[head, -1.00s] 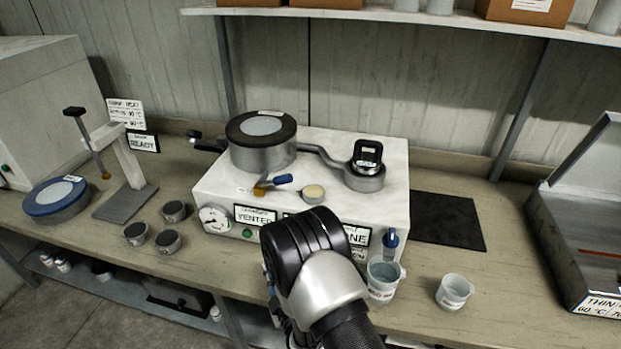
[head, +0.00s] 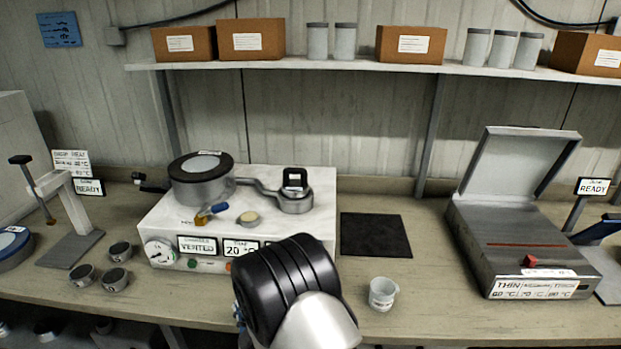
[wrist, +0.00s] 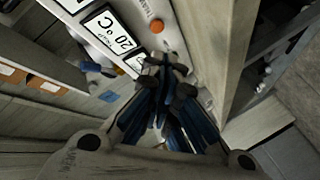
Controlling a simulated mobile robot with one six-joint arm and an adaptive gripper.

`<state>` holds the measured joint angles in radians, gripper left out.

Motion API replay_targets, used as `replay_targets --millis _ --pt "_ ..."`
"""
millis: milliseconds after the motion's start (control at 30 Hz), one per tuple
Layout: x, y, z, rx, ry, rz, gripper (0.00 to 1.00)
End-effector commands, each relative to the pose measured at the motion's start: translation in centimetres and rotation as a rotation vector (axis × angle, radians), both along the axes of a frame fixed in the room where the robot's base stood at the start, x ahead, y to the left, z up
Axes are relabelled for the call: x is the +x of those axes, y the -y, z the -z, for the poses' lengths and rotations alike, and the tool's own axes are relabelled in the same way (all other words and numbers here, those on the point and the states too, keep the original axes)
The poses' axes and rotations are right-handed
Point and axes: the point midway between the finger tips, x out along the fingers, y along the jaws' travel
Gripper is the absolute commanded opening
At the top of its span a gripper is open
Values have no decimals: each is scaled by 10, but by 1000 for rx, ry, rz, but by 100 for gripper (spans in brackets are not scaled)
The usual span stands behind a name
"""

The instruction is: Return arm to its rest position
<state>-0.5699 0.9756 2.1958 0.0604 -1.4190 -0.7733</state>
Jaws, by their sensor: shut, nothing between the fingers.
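My arm (head: 290,295) rises from the bottom middle of the head view, in front of the white vacuum unit (head: 300,240). Its black and silver links hide most of my gripper there. In the wrist view my gripper (wrist: 165,88) shows with its dark, blue-sided fingers together and nothing between them. Beyond the fingers is the unit's front panel, with a 20 °C display (wrist: 112,38) and an orange button (wrist: 156,26). My gripper appears to be in front of that panel; I cannot tell the exact gap.
A white cup (head: 382,294) stands on the bench right of my arm. A dark mat (head: 375,235) lies behind it. An open metal box (head: 515,245) is at right. Several small dark-topped pots (head: 115,278) are at left. A shelf (head: 350,64) with cartons runs above.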

Motion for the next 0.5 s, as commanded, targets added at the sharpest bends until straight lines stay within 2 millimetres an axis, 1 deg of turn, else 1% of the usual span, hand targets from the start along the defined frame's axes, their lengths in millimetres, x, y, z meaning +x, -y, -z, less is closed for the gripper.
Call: replay_targets --millis 33,167,267,300,367,433,500 --pt "7 6 -13 9 -19 17 0" --pt "21 23 -37 29 -102 65 0" --pt "29 43 -64 52 -183 116 0" --pt "31 54 -76 63 -222 141 0" --pt "31 72 -94 81 -283 181 0" --pt "26 94 -114 101 -356 231 0" --pt "17 117 -133 122 -427 282 0"
